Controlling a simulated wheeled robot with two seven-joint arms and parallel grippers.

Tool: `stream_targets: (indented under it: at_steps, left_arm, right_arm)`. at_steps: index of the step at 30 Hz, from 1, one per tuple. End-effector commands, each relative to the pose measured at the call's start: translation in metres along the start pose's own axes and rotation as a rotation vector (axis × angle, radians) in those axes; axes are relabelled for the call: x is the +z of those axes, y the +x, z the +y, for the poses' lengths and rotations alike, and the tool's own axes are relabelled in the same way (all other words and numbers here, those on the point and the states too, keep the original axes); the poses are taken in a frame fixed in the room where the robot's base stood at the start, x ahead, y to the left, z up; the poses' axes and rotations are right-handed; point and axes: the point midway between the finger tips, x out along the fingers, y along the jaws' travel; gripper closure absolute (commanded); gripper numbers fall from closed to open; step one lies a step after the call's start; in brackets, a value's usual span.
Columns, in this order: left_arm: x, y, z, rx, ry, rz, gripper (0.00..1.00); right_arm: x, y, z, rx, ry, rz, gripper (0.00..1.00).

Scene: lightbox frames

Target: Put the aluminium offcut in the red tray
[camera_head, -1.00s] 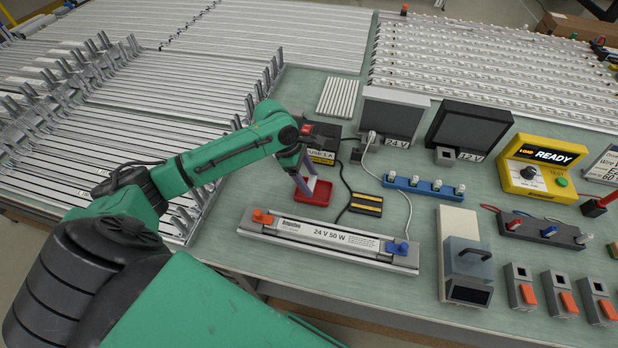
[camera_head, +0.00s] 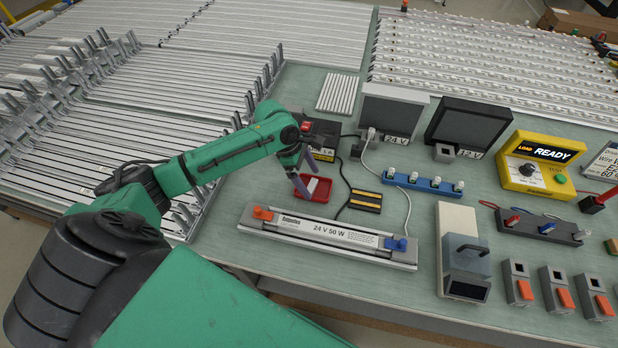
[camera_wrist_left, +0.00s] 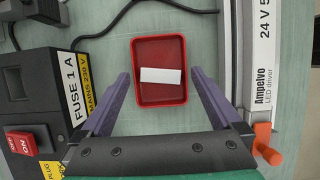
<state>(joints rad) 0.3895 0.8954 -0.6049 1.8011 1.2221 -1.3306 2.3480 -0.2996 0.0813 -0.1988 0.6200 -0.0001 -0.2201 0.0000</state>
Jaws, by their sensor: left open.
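My left gripper (camera_head: 309,180) is over the tray. In the wrist view its purple fingers (camera_wrist_left: 161,77) are spread on either side of the tray, with nothing between them touching the offcut. My right gripper is not in view.
The fuse box (camera_wrist_left: 40,95) with a red switch stands left of the tray. The LED driver (camera_head: 330,237) with orange and blue clamps lies in front. A black-and-yellow block (camera_head: 366,201) and cables are to the right. Slotted racks of profiles fill the left.

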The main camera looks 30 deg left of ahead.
Motion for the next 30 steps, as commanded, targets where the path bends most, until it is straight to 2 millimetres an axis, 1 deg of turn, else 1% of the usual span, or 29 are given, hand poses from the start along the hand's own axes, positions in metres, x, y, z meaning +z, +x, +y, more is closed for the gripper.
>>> stream_targets:
  at_steps: [2,4,9,12,15,19,30]
  left_arm:
    - [0.002,-0.006,0.001,0.005,0.003,0.001,0.02]
    - [0.002,-0.025,0.002,0.005,0.000,0.001,0.02]
    - [0.003,-0.074,0.001,0.006,0.001,0.002,0.02]
    - [0.002,-0.100,0.001,0.005,0.001,0.002,0.02]
    - [0.003,-0.118,0.001,0.003,0.000,0.000,0.02]
    - [0.004,-0.128,0.000,0.001,0.000,-0.001,0.02]
    - [0.004,-0.128,0.000,0.000,0.000,-0.001,0.02]
  right_arm:
    - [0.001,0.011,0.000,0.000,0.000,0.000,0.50]
    - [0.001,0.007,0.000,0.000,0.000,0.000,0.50]
    - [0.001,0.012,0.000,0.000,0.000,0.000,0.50]
    - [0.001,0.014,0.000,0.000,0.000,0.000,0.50]
    - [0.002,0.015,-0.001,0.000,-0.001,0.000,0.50]
    - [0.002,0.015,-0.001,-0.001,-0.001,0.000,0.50]
    - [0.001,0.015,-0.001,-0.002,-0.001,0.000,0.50]
